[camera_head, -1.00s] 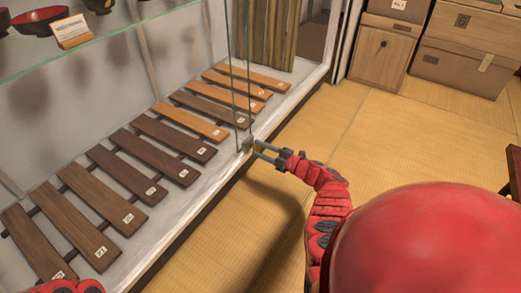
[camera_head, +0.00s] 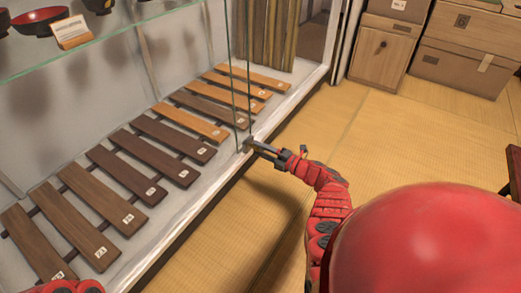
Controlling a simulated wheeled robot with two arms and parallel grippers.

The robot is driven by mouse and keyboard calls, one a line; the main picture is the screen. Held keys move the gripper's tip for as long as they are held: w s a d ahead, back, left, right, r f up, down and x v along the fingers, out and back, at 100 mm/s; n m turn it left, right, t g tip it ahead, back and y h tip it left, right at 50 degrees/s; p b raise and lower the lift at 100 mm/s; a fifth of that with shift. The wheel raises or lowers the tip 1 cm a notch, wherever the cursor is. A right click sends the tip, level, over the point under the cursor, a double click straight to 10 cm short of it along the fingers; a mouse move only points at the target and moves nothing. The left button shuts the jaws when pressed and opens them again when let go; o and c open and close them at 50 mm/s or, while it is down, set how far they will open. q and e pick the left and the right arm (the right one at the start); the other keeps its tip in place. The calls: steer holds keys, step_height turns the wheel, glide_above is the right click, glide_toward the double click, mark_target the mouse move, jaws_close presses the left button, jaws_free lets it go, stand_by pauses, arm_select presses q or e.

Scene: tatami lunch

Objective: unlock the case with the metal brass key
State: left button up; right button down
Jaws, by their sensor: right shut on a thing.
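The glass display case (camera_head: 190,215) fills the left side, with a small grey lock (camera_head: 246,145) low at the edge of its glass panes. My right gripper (camera_head: 254,146) is at this lock, its fingers shut on the brass key. The fingers are seen edge-on and hide the key, so I cannot tell how deep it sits in the lock. The glass panes stand closed or nearly so. Of my left arm only a red part shows at the bottom left corner; its gripper is out of view.
A row of brown and orange wooden slats (camera_head: 118,205) with small labels lies inside the case. A glass shelf above holds a red and black bowl (camera_head: 40,20) and a card (camera_head: 72,33). Wooden boxes (camera_head: 381,52) stand at the back right. The tatami floor (camera_head: 400,140) between is clear.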

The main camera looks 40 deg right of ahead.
steer(key=shift+c, duration=2.2)
jaws_free()
arm_select(q)
steer(key=r+t+p, duration=0.1)
steer(key=r+t+y+p, duration=0.1)
steer(key=p, duration=0.1)
steer(key=shift+w+a+r+t, duration=0.1)
steer(key=shift+a+t, duration=0.1)
steer(key=shift+t, duration=0.2)
arm_select(e)
steer(key=v, duration=1.7)
steer(key=shift+s, duration=0.2)
steer(key=shift+d+f, duration=0.1)
steer(key=shift+d, duration=0.05)
